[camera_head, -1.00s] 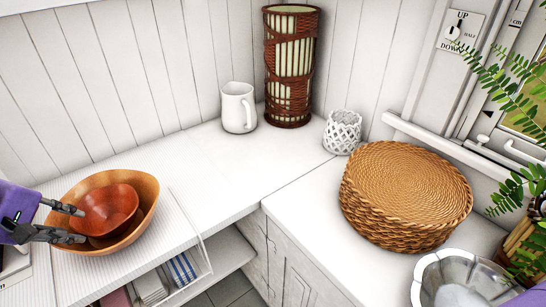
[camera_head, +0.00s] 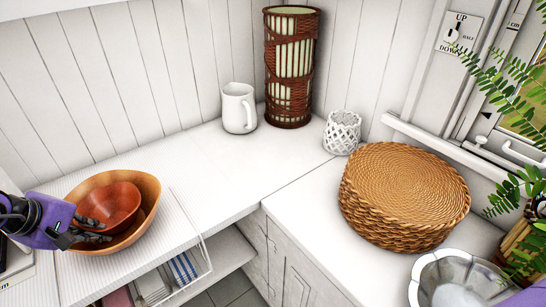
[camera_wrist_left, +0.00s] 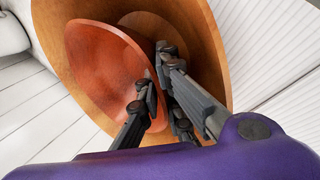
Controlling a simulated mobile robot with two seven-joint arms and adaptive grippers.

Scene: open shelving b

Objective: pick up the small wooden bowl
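The small wooden bowl (camera_head: 112,205) is reddish brown and sits inside a larger, lighter wooden bowl (camera_head: 148,191) at the left of the head view. My left gripper (camera_head: 92,230) reaches in from the left at the small bowl's near-left side. In the left wrist view, the gripper (camera_wrist_left: 159,85) has one finger inside the small bowl (camera_wrist_left: 105,65) and the other outside it, between the two bowls. The fingers are close together with the small bowl's wall between them; they look shut on it. The large bowl (camera_wrist_left: 205,45) surrounds them. My right gripper is not in view.
The bowls stand on a ribbed white shelf top (camera_head: 178,222) with folded cloths (camera_head: 152,286) below. A white pitcher (camera_head: 238,108), wicker lantern (camera_head: 290,65), lattice holder (camera_head: 342,132), wicker stack (camera_head: 402,195) and metal bowl (camera_head: 455,280) stand farther right. The counter's middle (camera_head: 215,165) is clear.

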